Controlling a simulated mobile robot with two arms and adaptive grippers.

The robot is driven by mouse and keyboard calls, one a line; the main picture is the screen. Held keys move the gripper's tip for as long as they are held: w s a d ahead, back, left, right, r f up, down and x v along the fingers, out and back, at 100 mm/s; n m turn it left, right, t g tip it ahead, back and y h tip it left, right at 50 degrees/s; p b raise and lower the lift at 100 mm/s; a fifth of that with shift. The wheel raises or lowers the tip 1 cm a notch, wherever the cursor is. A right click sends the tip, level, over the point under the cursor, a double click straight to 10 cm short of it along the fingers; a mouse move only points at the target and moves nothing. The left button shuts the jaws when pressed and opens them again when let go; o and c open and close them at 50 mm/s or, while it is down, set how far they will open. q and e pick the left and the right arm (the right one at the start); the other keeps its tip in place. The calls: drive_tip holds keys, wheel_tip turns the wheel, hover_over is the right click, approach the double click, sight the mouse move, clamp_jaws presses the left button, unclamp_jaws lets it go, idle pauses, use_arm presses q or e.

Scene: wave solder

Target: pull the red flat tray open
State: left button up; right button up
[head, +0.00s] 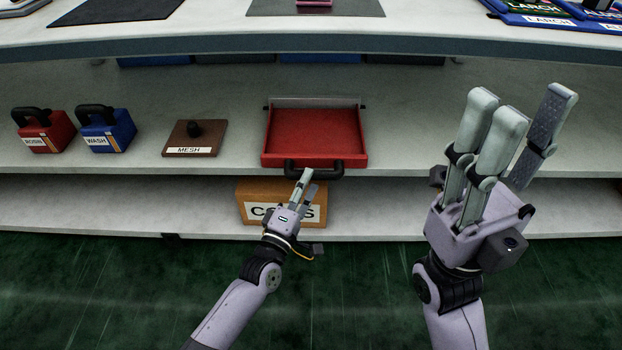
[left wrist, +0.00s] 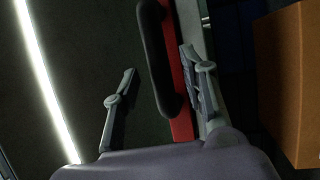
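The red flat tray (head: 315,135) sits on the upper shelf under the counter, with its black handle (head: 313,170) at the front, over the shelf edge. The tray's red front (left wrist: 184,125) shows behind. My right gripper (head: 530,125) is raised at the right, open and empty, away from the tray.
A brown MESH board (head: 188,140) with a black knob, a blue WASH block (head: 105,128) and a red block (head: 42,130) stand left of the tray. An orange box (head: 255,192) is on the shelf below, behind my left gripper. The shelf right of the tray looks clear.

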use_arm(q)
drive_tip(key=shift+b+x, duration=0.35)
drive_tip(key=shift+x, duration=1.3)
clamp_jaws()
